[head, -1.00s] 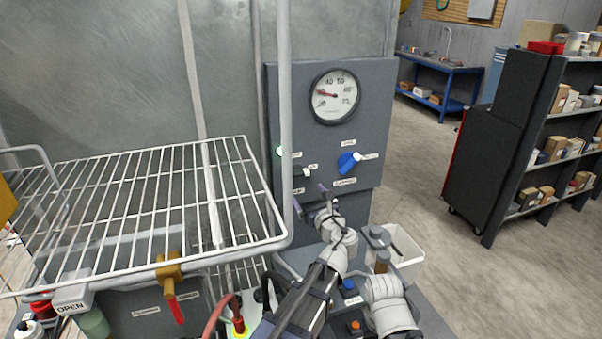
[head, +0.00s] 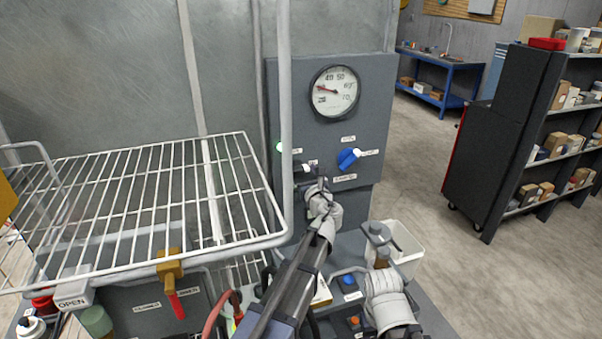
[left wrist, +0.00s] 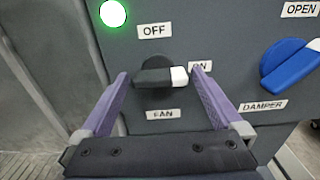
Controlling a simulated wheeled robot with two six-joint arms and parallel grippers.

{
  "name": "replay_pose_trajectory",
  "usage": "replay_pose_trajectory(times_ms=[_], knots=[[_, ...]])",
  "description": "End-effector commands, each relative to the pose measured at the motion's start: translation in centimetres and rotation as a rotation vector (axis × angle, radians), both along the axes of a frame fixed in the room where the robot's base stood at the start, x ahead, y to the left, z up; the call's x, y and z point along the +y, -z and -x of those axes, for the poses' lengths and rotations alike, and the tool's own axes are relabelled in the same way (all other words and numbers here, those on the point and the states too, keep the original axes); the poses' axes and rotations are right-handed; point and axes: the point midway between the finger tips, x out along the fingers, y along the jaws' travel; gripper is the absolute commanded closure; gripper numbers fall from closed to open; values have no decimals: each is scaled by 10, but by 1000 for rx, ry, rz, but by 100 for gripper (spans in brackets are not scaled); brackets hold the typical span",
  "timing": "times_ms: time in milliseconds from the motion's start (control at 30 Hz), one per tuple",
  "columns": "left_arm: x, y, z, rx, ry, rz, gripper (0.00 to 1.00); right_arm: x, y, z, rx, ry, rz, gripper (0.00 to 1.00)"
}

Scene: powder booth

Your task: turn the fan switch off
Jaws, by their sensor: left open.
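The fan switch (left wrist: 155,77) is a black knob with a white tip, on a grey panel. Its tip points right, to the ON label; the OFF label is above it and the FAN label below. In the head view the fan switch (head: 304,168) is small and partly hidden. My left gripper (left wrist: 161,72) is open, with one purple finger on each side of the knob. I cannot tell whether they touch it. In the head view my left gripper (head: 316,186) is just below the switch. My right gripper (head: 379,240) is low at the right, its jaws unclear.
A blue damper knob (head: 348,159) sits right of the switch, under a round gauge (head: 336,93). A green lamp (left wrist: 113,13) is lit at upper left. A wire rack (head: 140,205) and its upright post (head: 285,110) stand close on the left. A white bin (head: 405,245) is at lower right.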

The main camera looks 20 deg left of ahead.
Motion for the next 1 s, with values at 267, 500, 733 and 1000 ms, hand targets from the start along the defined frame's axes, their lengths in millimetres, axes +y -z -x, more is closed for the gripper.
replay_pose_trajectory(times_ms=[267,500,733,1000], knots=[[0,0,0,0,0,0,2,0,0,0,0,0,0,50],[0,0,0,0,0,0,29,0,0,0,0,0,0,50],[0,0,0,0,0,0,55,0,0,0,0,0,0,50],[0,0,0,-1,0,2,76,0,0,0,0,0,0,50]])
